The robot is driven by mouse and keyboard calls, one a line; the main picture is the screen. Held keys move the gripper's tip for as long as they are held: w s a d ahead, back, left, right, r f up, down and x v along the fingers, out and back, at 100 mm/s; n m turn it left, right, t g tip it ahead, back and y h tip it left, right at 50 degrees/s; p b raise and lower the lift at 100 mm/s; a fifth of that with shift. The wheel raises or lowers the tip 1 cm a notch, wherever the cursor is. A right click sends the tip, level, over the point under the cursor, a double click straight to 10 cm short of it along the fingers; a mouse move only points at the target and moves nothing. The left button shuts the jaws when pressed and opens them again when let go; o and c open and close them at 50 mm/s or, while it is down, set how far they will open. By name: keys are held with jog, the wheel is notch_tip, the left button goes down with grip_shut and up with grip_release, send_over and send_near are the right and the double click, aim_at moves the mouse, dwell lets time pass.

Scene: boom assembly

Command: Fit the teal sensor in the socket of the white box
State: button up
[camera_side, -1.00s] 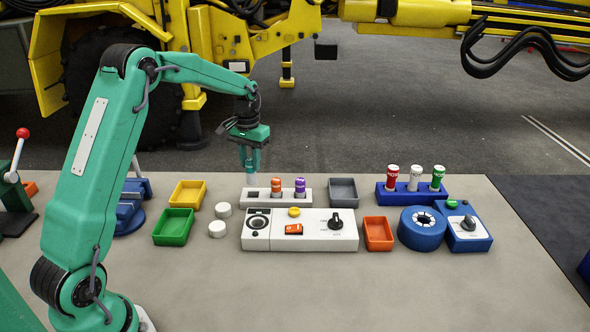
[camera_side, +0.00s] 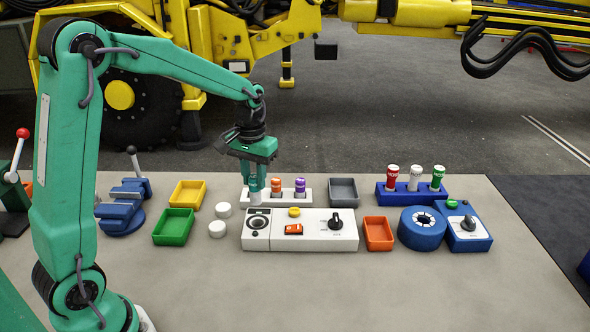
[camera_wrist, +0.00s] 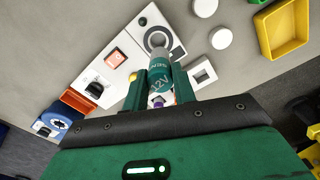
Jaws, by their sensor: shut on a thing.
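My gripper (camera_side: 253,178) is shut on the teal sensor (camera_side: 253,190), which points down, silver tip lowest. The white box (camera_side: 320,242) sits on the table. Its round dark-ringed socket (camera_side: 257,223) is at its left end, just below the sensor tip in the side view. In the wrist view the tip overlaps the socket ring (camera_wrist: 177,51), and the socket centre is partly hidden. The tip appears above the box, apart from it.
A white rack (camera_side: 308,197) with an orange and a purple sensor stands behind the box. The box carries a yellow button, orange switch and black knob (camera_side: 336,221). White caps (camera_side: 217,229) and a green tray (camera_side: 174,227) lie left; an orange tray (camera_side: 378,234) is right.

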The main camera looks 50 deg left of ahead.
aim_at(256, 204)
jog(key=shift+s+d, duration=0.2)
jog(key=shift+f, duration=0.1)
jog(key=shift+f, duration=2.25)
jog(key=shift+f, duration=2.1)
dwell(1.1)
jog(key=o, duration=1)
jog(key=shift+r, duration=0.15)
jog(key=shift+r, duration=3.35)
